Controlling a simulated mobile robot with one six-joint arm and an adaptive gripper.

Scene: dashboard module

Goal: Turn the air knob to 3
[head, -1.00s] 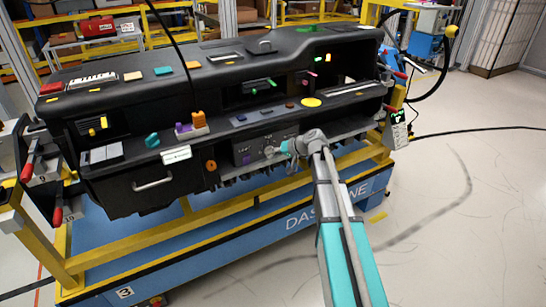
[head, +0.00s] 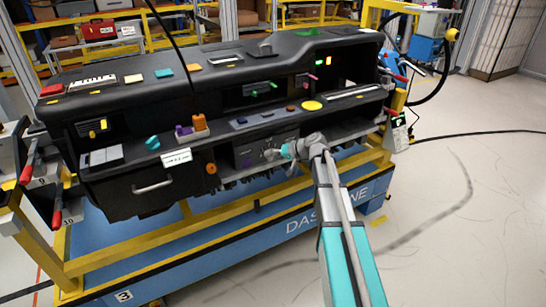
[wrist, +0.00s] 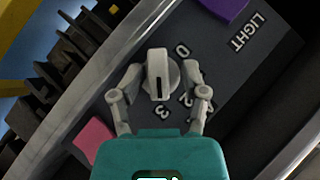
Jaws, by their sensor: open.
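A light grey round knob (wrist: 158,75) with a dark mark on its raised grip sits on a dark panel in the wrist view. The numerals 0, 2 and 3 are printed to its right and below it, and the mark lies on the side towards 3. No name label for this knob is readable. My gripper (wrist: 161,72) is open, with one finger on each side of the knob. Whether the fingers touch it I cannot tell. In the head view my gripper (head: 284,151) is at the lower panel (head: 248,156) of the dashboard, where the knob is small and partly hidden.
A purple button (wrist: 222,7) beside the word LIGHT and a pink piece (wrist: 93,138) are near the knob. A metal strip (wrist: 100,75) runs along the panel's edge.

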